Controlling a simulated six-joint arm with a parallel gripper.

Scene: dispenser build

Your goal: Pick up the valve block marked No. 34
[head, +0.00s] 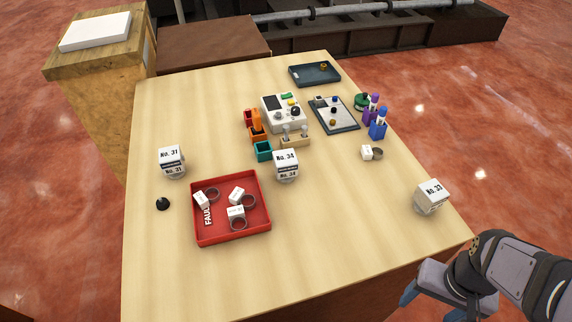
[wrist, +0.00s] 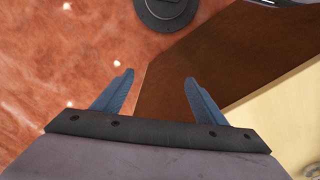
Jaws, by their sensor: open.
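The valve block marked No. 34 (head: 286,165) is a white block with black lettering, standing upright near the middle of the table, just right of the red tray's back corner. Similar blocks are No. 31 (head: 172,161) at the left and No. 33 (head: 431,197) at the right edge. My gripper (head: 418,301) is off the table's front right corner, far from No. 34. In the wrist view its two blue fingers (wrist: 158,92) are spread apart with nothing between them. The No. 34 block is not in the wrist view.
A red tray marked FAULTY (head: 252,233) holds several small white parts with rings. A black knob (head: 163,204) lies left of it. Behind No. 34 stand coloured bins (head: 263,152), a white control box (head: 284,112) and a grey tray (head: 347,127). The table's front (head: 330,255) is clear.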

